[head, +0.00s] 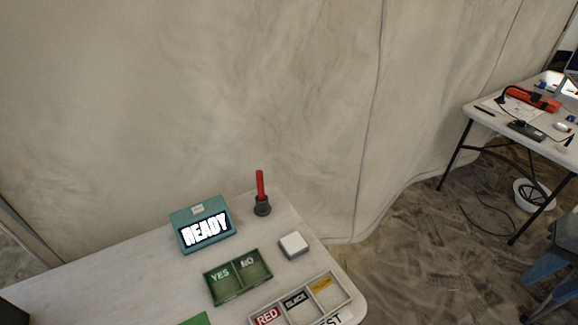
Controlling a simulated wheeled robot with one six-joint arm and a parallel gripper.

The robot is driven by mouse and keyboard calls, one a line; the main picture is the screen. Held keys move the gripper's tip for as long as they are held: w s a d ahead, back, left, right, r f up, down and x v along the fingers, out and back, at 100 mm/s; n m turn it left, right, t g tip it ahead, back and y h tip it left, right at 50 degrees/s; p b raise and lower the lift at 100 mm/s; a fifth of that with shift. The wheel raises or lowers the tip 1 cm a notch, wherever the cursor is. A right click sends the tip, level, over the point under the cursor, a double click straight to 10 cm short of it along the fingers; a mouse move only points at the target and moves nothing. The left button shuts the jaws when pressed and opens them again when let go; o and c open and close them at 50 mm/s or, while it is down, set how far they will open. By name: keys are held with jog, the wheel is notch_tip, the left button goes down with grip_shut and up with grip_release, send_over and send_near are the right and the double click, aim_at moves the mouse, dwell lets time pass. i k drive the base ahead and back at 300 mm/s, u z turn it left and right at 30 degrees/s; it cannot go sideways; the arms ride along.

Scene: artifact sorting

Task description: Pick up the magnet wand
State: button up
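The magnet wand (260,186) appears to be the red upright stick in the head view. Its lower end sits in a dark round holder or base (263,207) near the back right of the white table (130,275). I cannot tell whether the dark part belongs to the wand. Nothing touches the red part. My gripper is not in view.
A teal box reading READY (205,228) stands left of the wand. A small white block (294,244), a green YES/NO tray (238,293) and a RED/BLACK/YELLOW tray (343,299) lie in front. A fabric wall (160,100) rises behind. Another table (485,115) stands at far right.

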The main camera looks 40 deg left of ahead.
aim_at(259, 175)
jog(key=i, duration=2.4)
jog(key=u, duration=3.05)
jog(key=i, duration=0.5)
jog(key=z, duration=0.05)
